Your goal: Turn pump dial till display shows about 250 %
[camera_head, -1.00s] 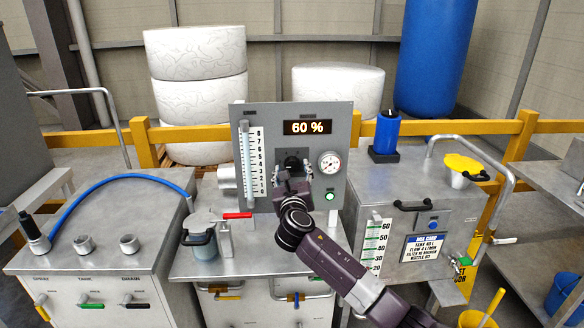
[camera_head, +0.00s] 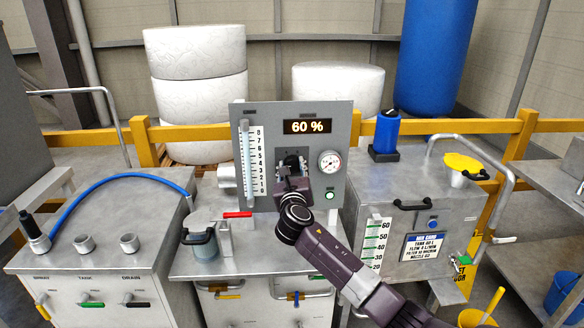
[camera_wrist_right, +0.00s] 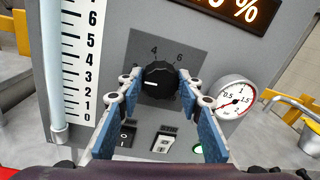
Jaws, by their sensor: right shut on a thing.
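The grey pump panel (camera_head: 340,110) stands upright on the steel cabinet. Its display (camera_head: 307,126) reads 60 %. The black pump dial (camera_wrist_right: 160,78) sits below the display, with a scale around it; 4 and 6 are readable, and its white mark points left. My right gripper (camera_head: 292,166) is at the dial and shut on it, one blue-padded finger on each side in the right wrist view. In the head view the gripper partly hides the dial. My left gripper is not in view.
A level scale (camera_head: 255,160) is left of the dial and a round gauge (camera_head: 330,161) right of it. Two switches (camera_wrist_right: 163,141) and a green button (camera_head: 330,195) lie below. A red-handled valve (camera_head: 237,215) stands at the front left.

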